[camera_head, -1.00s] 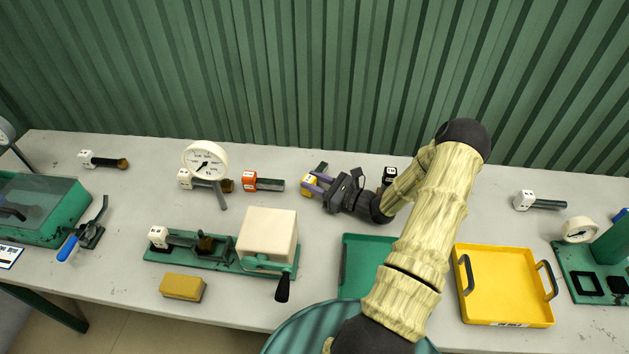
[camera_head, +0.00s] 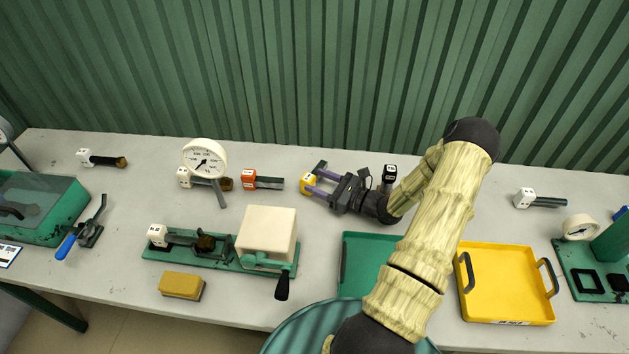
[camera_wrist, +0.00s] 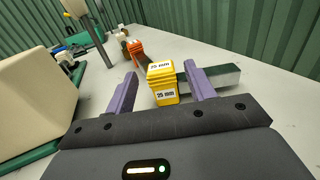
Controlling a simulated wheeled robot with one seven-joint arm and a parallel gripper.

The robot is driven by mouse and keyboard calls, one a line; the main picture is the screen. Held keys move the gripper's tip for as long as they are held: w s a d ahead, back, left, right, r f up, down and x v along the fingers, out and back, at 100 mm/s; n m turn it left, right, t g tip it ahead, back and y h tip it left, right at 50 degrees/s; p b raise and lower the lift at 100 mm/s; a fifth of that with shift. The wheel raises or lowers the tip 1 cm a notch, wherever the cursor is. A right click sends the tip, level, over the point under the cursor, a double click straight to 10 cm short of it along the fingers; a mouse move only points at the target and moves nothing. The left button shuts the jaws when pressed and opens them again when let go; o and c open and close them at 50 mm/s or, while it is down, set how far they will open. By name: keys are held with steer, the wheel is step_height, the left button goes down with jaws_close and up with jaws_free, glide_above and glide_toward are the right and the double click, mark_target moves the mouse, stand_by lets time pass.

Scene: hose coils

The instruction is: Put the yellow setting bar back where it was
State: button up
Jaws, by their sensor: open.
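The yellow setting bar lies on the grey bench: a yellow block (camera_head: 308,181) marked 25 mm with a dark metal bar (camera_head: 321,167) reaching toward the back wall. It also shows in the wrist view as the yellow block (camera_wrist: 163,84) with its bar (camera_wrist: 222,75) running off to the right behind one finger. My gripper (camera_head: 313,182) is open, low at the right side of the block. In the wrist view its purple fingers (camera_wrist: 161,78) stand apart with the block between them or just beyond their tips; I cannot tell whether either touches it.
An orange-headed bar (camera_head: 262,181) lies just left of the yellow one, with a dial gauge (camera_head: 205,160) beyond it. A green fixture with a cream box (camera_head: 266,235) is in front. A green tray (camera_head: 368,262) and yellow tray (camera_head: 507,284) lie nearer.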

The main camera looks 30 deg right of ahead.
steer(key=b+v, duration=0.1)
steer(key=v, duration=0.4)
steer(key=shift+s+d, duration=0.15)
steer(key=shift+s, duration=0.05)
stand_by(0.5)
step_height(320, 180, up, 10)
steer(key=p, duration=1)
